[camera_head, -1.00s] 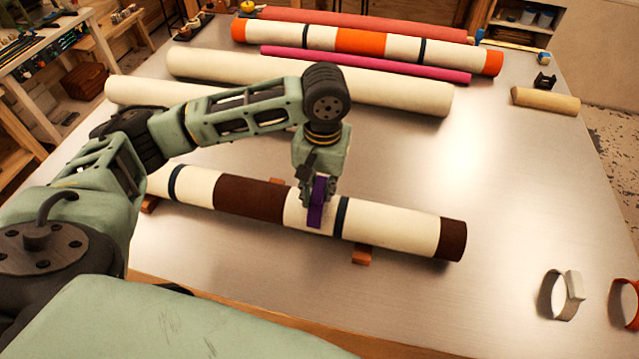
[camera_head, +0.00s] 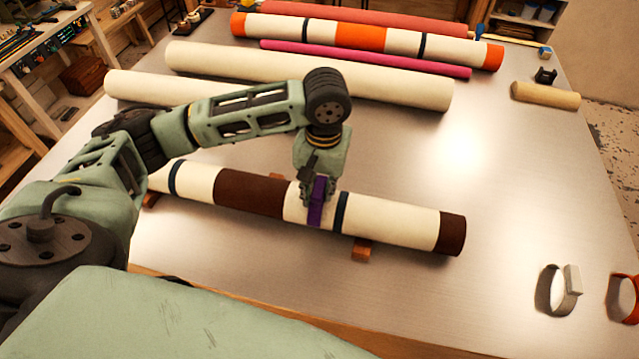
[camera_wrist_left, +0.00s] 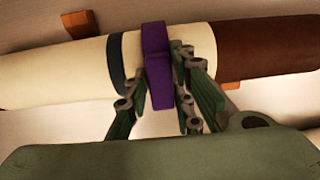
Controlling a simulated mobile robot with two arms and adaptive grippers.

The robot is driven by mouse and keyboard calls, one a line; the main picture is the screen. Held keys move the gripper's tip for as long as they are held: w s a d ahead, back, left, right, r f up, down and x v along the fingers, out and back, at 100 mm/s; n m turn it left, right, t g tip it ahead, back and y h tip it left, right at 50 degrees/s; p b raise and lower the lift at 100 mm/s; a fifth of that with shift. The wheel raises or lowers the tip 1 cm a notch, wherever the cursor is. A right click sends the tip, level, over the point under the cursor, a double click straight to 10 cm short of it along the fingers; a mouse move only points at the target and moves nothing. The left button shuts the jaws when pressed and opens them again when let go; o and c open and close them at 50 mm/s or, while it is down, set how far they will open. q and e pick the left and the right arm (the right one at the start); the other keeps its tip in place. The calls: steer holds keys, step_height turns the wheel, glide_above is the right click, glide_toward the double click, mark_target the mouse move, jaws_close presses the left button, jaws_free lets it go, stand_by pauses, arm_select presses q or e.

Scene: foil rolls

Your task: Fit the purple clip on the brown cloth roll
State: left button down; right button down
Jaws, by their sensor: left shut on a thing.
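The brown cloth roll (camera_head: 389,220) is cream with brown bands and dark blue straps, and lies across the near part of the table on wooden blocks. The purple clip (camera_head: 317,202) is at the roll's cream section, just left of the right-hand blue strap. My left gripper (camera_head: 318,187) is above the roll, shut on the clip. In the left wrist view the clip (camera_wrist_left: 157,65) stands between the fingers and lies across the roll (camera_wrist_left: 68,72), between the blue strap and the brown band. I cannot tell whether it fully wraps the roll; its underside is hidden. My right gripper is not in view.
A white clip (camera_head: 568,290) and an orange clip (camera_head: 629,297) stand at the table's right front. Cream rolls (camera_head: 380,85), a pink roll (camera_head: 365,60) and an orange-banded roll (camera_head: 360,36) lie behind. A tan roll (camera_head: 545,95) lies at the right. The right middle is clear.

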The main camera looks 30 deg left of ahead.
arm_select(q)
steer(key=shift+s+f, duration=0.15)
steer(key=shift+f, duration=0.2)
steer(key=shift+s+f, duration=0.3)
steer(key=shift+f, duration=0.45)
stand_by(0.7)
steer(key=c, duration=1.6)
jaws_free()
steer(key=o, duration=0.3)
steer(key=shift+w+a+f+p, duration=0.2)
steer(key=shift+w+p, duration=0.1)
steer(key=shift+d+r, duration=0.15)
steer(key=shift+r, duration=0.15)
